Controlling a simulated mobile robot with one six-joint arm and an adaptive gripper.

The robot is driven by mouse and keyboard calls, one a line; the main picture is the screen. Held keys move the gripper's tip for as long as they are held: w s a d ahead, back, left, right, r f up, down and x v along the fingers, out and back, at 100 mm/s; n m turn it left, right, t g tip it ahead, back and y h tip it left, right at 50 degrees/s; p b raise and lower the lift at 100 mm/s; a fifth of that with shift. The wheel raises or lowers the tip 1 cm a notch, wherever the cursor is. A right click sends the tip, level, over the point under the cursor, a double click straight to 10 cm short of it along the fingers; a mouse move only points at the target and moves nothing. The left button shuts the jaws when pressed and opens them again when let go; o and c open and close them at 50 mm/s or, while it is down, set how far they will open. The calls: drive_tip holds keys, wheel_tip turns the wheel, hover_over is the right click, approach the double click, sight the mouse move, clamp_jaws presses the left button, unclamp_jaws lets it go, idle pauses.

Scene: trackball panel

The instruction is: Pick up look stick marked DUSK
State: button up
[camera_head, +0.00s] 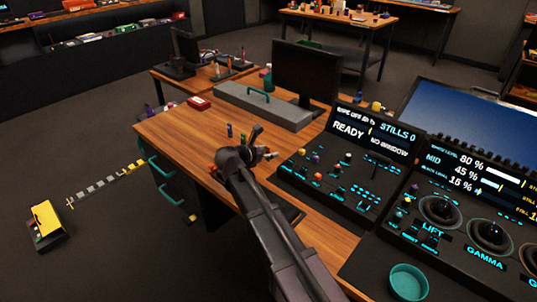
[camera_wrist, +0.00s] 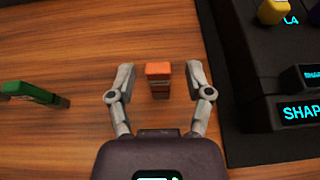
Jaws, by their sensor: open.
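A small upright stick with an orange top (camera_wrist: 159,70) and a darker brown body stands on the wooden desk in the wrist view. No DUSK mark can be read on it. My gripper (camera_wrist: 160,82) is open, with one finger on each side of the orange stick and a gap on both sides. A green stick with a dark end (camera_wrist: 36,93) is to the left of the gripper. In the head view, my gripper (camera_head: 262,146) is low over the desk and partly hidden by my own arm.
A black control panel (camera_wrist: 243,84) with lit labels rises close to the right of my gripper. In the head view, a grey box with a teal handle (camera_head: 262,106) and a dark monitor (camera_head: 305,72) stand behind. Bare wood (camera_head: 180,130) lies to the left.

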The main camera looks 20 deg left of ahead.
sight(268, 146)
drive_tip(key=c, duration=0.9)
drive_tip(key=shift+r, duration=0.2)
wheel_tip(268, 146, up, 2)
drive_tip(key=shift+p, duration=1.2)
drive_tip(key=shift+r+p, duration=0.8)
drive_tip(key=shift+r, duration=0.05)
drive_tip(key=s, duration=0.5)
drive_tip(key=s+d, duration=0.1)
drive_tip(key=s, duration=0.4)
drive_tip(key=s+d+r+p, duration=0.1)
drive_tip(key=s, duration=0.5)
drive_tip(key=shift+w, duration=0.1)
